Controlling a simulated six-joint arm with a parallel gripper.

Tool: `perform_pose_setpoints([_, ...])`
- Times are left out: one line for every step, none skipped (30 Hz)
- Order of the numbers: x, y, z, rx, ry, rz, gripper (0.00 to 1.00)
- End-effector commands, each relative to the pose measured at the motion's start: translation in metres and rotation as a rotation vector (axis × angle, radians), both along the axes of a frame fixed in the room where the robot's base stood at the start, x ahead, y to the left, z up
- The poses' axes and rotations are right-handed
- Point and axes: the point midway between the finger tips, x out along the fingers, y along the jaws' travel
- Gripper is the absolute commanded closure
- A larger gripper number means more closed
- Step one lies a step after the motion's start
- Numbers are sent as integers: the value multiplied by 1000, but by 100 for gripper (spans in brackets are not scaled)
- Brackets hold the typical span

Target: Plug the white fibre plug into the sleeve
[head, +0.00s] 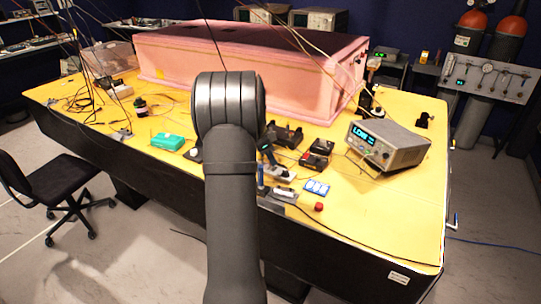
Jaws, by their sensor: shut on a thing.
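My arm rises through the middle of the head view, and its thick grey joint covers part of the yellow bench (400,196). I cannot make out my gripper; it seems hidden behind the arm. I cannot identify the white fibre plug or the sleeve for certain. A small white piece (284,192) lies on a grey holder near the front edge, just right of my arm; it is too small to name.
A pink foam enclosure (325,95) stands at the back of the bench. A lit instrument box (388,147) stands at the right. Black fixtures (318,153), a blue-and-white tray (316,187) and a red knob (319,207) sit right of my arm. A teal box (167,142) lies left.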

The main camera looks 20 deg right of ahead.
Motion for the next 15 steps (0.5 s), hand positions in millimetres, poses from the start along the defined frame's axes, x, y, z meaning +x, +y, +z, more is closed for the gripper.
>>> perform_pose_setpoints([0, 0, -1, 0, 0, 0, 81])
perform_pose_setpoints([0, 0, -1, 0, 0, 0, 75])
perform_pose_setpoints([0, 0, -1, 0, 0, 0, 67])
perform_pose_setpoints([0, 0, 0, 0, 0, 0, 61])
perform_pose_setpoints([0, 0, 0, 0, 0, 0, 57])
perform_pose_setpoints([0, 0, 0, 0, 0, 0, 57])
perform_pose_setpoints([0, 0, 0, 0, 0, 0, 57])
perform_pose_setpoints([0, 0, 0, 0, 0, 0, 57])
perform_pose_setpoints([0, 0, 0, 0, 0, 0, 57])
perform_pose_setpoints([0, 0, 0, 0, 0, 0, 57])
perform_pose_setpoints([0, 0, 0, 0, 0, 0, 57])
perform_pose_setpoints([0, 0, 0, 0, 0, 0, 57])
perform_pose_setpoints([0, 0, 0, 0, 0, 0, 57])
perform_pose_setpoints([0, 1, 1, 0, -1, 0, 57])
perform_pose_setpoints([0, 1, 3, 0, -1, 0, 57])
